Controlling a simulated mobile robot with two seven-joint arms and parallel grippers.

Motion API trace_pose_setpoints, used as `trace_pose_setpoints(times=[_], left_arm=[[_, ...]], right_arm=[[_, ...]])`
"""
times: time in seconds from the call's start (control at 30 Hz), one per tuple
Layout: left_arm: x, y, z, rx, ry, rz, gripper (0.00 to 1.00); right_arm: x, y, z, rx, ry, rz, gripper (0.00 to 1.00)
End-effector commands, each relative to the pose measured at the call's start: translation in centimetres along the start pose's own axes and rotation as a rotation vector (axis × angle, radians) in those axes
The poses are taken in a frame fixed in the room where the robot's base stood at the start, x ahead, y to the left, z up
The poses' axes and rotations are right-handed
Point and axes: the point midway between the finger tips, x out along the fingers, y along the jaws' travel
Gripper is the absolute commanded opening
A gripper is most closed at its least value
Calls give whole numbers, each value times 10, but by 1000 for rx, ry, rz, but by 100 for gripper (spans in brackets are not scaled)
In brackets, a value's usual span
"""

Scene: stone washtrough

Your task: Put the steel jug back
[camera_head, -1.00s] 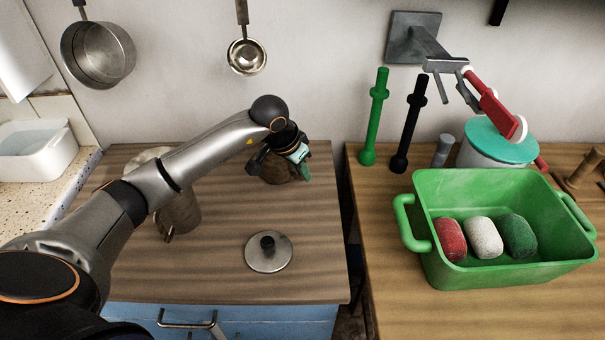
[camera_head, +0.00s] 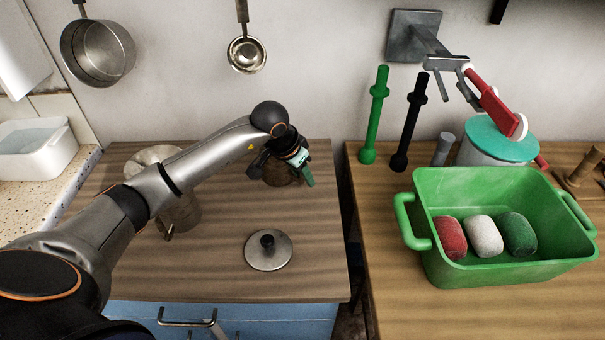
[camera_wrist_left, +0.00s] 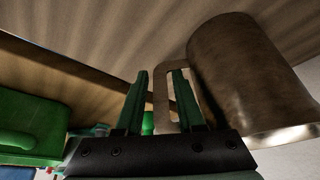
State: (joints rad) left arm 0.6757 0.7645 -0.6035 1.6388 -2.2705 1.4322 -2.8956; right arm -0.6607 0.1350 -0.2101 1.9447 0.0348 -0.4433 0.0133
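A metal vessel with a handle, seemingly the steel jug (camera_head: 284,178), stands at the back right of the wooden worktop, mostly hidden by my left gripper in the head view. In the left wrist view the jug (camera_wrist_left: 245,75) looks brownish, with a bright rim. My left gripper (camera_head: 307,176) is at the jug. In the wrist view its green fingers (camera_wrist_left: 160,85) are apart, on either side of the handle's bar, with a gap showing. A second metal vessel (camera_head: 182,215) stands partly behind my left arm. My right gripper is not in view.
A round lid (camera_head: 269,252) with a dark knob lies on the worktop (camera_head: 215,270). A green tub (camera_head: 445,275) with several coloured rolls stands on the right table, beyond a gap. A pan (camera_head: 98,52) and a ladle (camera_head: 247,55) hang on the wall.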

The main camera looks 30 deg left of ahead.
Motion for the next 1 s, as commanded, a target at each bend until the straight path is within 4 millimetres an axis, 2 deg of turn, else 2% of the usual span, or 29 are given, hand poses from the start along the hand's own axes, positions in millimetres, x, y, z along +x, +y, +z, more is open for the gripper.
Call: trace_pose_setpoints(times=[0.17,0.27,0.5,0.7,0.83,1.0], left_arm=[[-8,-1,-2,0,2,-1,37],[-24,-2,-2,1,4,-3,37],[-78,-1,-3,2,5,-4,37],[-110,-1,-2,0,3,-2,37],[-120,0,-2,-1,1,-1,37],[-123,0,-1,-1,0,0,37]], right_arm=[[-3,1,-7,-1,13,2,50],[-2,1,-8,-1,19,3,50],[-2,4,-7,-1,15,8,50],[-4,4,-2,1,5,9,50],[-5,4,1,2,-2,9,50],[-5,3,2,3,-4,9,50]])
